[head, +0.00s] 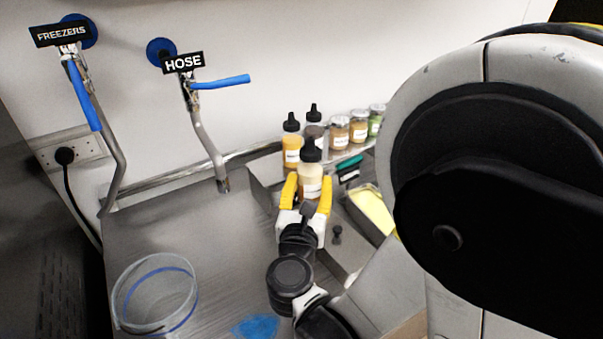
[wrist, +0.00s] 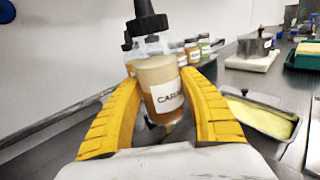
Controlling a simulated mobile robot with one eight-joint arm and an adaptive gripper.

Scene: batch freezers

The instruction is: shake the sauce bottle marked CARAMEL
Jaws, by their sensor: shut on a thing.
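The CARAMEL sauce bottle (wrist: 158,85) is in my gripper. It has a black nozzle cap, a pale upper part with amber sauce lower down, and a white label of which "CARA" reads in the wrist view. In the head view the bottle (head: 310,178) stands between the yellow fingers. My gripper (head: 307,190) is shut on its body, and the fingers press on both sides in the wrist view (wrist: 160,105). The bottle looks close to upright, slightly tilted in the wrist view. I cannot tell whether its base touches anything.
Two other black-capped bottles, one with orange sauce (head: 292,145) and one dark (head: 314,130), stand just behind. Several jars (head: 358,127) line the wall to their right. A tray of yellow stuff (head: 371,208) lies right of the gripper. A clear round tub (head: 155,295) stands front left.

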